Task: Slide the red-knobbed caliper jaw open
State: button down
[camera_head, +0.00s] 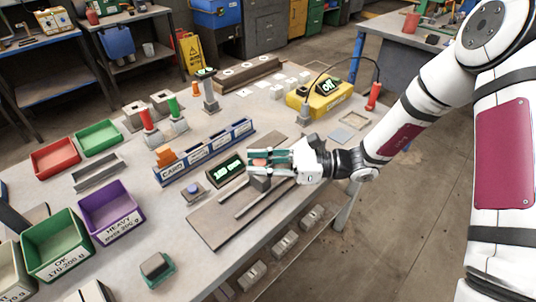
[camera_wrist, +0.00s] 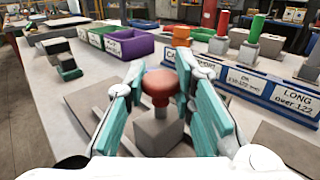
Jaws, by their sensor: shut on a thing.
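The caliper's red knob (camera_wrist: 160,84) sits on a short post on a grey jaw block (camera_wrist: 157,135). In the wrist view my gripper (camera_wrist: 160,75) has its teal-padded fingers on both sides of the knob, shut on it. In the head view the red knob (camera_head: 260,162) shows between the fingers of my gripper (camera_head: 258,160), and the jaw block (camera_head: 260,183) is below. The caliper's flat base plate (camera_head: 215,222) with dark rails lies on the table. A digital display (camera_head: 227,170) stands just left of the gripper; its text is too small to read surely.
A blue labelled rack (camera_head: 205,152) stands behind the caliper. Purple (camera_head: 111,212), green (camera_head: 57,245) and red (camera_head: 56,157) bins are at the left. A yellow device (camera_head: 322,98) stands at the back right.

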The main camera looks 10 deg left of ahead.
jog(key=c, duration=1.3)
grip_release()
jog(key=shift+w+d, duration=0.1)
jog(key=d, duration=0.4)
jog(key=w+d, duration=0.1)
jog(key=d, duration=0.6)
jog(key=shift+w+d, duration=0.2)
jog(key=shift+d, duration=0.15)
